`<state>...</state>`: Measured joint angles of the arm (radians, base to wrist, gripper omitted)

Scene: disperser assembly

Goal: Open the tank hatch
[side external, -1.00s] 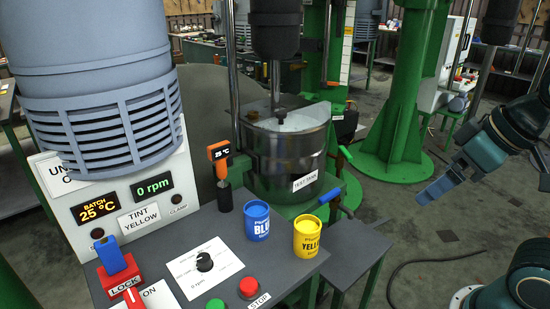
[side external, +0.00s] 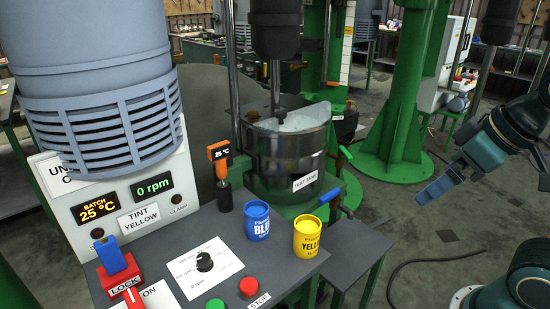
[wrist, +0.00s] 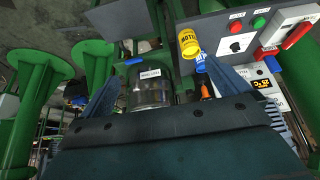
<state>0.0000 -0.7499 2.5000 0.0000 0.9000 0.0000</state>
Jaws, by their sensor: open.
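The test tank (side external: 270,165) is a shiny metal pot with a white label, on a green stand under the mixer shaft. At its top, a pale translucent surface (side external: 305,119) shows at the right, beside a darker area at the left. I cannot tell whether the pale surface is the hatch or something inside the tank. The tank also shows between my fingers in the wrist view (wrist: 148,95), but well beyond them. My gripper (side external: 436,190) is open and empty, to the right of the tank and clear of it.
A blue can (side external: 257,222) and a yellow can (side external: 306,238) stand on the grey bench, near an orange handheld device (side external: 220,170). A blue-handled lever (side external: 331,196) sticks out by the tank. Open space lies between my gripper and the tank.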

